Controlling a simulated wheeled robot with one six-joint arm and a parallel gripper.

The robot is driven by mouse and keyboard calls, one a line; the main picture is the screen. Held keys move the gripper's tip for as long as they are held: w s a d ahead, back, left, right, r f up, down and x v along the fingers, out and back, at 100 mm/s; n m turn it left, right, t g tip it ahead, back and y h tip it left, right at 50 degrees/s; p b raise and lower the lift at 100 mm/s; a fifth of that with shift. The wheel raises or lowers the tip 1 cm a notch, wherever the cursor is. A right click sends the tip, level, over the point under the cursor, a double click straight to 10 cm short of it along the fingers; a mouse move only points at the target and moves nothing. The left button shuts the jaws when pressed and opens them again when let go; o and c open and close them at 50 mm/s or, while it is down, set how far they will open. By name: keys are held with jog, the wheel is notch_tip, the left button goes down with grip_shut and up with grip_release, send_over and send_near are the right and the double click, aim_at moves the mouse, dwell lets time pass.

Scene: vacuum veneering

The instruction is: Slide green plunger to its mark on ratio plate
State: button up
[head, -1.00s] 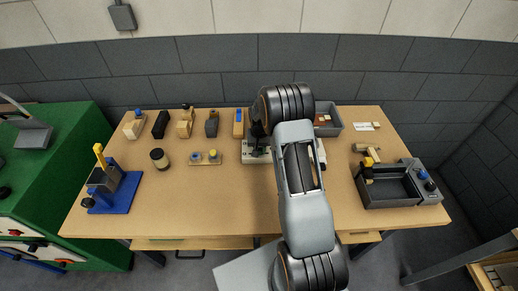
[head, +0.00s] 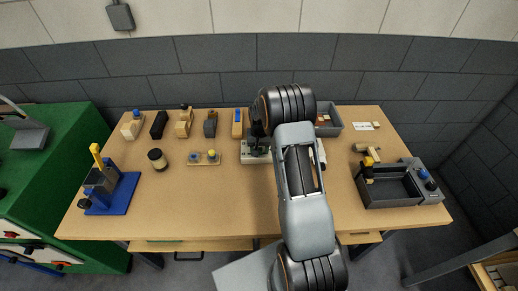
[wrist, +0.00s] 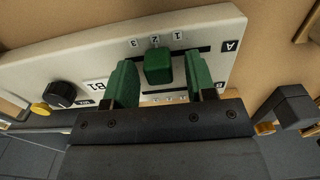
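The ratio plate (wrist: 75,65) is a pale panel with a dark slot, the marks 3, 2 and 1, and the labels A and B1. It also shows in the head view (head: 247,158), partly hidden by my arm. The green plunger (wrist: 158,66) stands up from the slot, level with the mark 2 in the wrist view. My gripper (wrist: 160,82) is open, with one green-padded finger on each side of the plunger. A gap shows between the plunger and each finger. My arm hides the plunger in the head view.
A dark knob (wrist: 61,94) sits on the plate left of my fingers. A dark block (wrist: 294,106) with a yellow tip is close at right. On the table are a small board with pegs (head: 203,163), a jar (head: 157,160) and a grey tray (head: 370,196). The front middle is clear.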

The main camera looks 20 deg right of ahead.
aim_at(259, 148)
jog(key=shift+r, duration=0.1)
notch_tip(259, 148, up, 14)
jog(key=b, duration=0.2)
dwell(0.5)
jog(key=shift+f, duration=0.2)
